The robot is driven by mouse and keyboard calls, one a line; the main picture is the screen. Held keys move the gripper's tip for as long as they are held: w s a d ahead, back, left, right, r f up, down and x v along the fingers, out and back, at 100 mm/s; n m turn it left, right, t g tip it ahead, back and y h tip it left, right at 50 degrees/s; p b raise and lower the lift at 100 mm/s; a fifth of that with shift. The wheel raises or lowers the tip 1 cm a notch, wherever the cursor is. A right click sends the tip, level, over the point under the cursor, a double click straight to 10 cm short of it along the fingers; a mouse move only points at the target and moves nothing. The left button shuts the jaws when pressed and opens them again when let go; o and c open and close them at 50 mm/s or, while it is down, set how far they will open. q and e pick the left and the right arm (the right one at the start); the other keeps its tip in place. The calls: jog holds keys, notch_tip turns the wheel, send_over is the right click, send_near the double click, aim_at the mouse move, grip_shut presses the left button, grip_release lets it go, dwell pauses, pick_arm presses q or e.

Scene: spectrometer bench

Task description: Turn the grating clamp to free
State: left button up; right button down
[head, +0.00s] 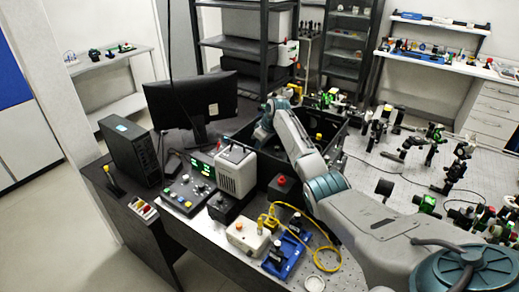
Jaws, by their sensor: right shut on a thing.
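My right arm comes in from the lower right and reaches over an open black box (334,152) on the bench. My right gripper (259,142) is at the far left end of this arm, low by the left side of the box. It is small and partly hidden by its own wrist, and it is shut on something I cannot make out. I cannot pick out the grating clamp for certain; the arm covers much of the box's inside. A small yellow-topped part (318,138) shows in the box, right of the forearm. My left gripper is not in view.
A grey-white instrument (236,172) stands just left of the box, close to my wrist. A monitor (190,105) and a black computer tower (131,150) are further left. A yellow cable (318,262) loops in front. Optics mounts (430,145) crowd the right-hand bench.

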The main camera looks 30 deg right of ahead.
jog(key=shift+f+n+b, duration=0.15)
jog(key=shift+n+b, duration=0.25)
jog(key=shift+n, duration=0.2)
jog(key=n+b, duration=0.2)
jog(key=b, duration=0.1)
jog(key=n+g+y+b, duration=0.1)
jog(key=n+b, duration=0.1)
jog(key=b, duration=0.1)
jog(key=n+y+b, duration=0.1)
jog(key=n+b, duration=0.1)
jog(key=b, duration=0.1)
jog(key=shift+w+d+f+n+g, duration=0.1)
jog(key=shift+w+d+n+g, duration=0.2)
jog(key=shift+g, duration=0.1)
jog(key=shift+r+n+g+y+b, duration=0.3)
jog(key=shift+n+b, duration=0.6)
jog(key=shift+b, duration=0.75)
jog(key=c, duration=1.3)
grip_release()
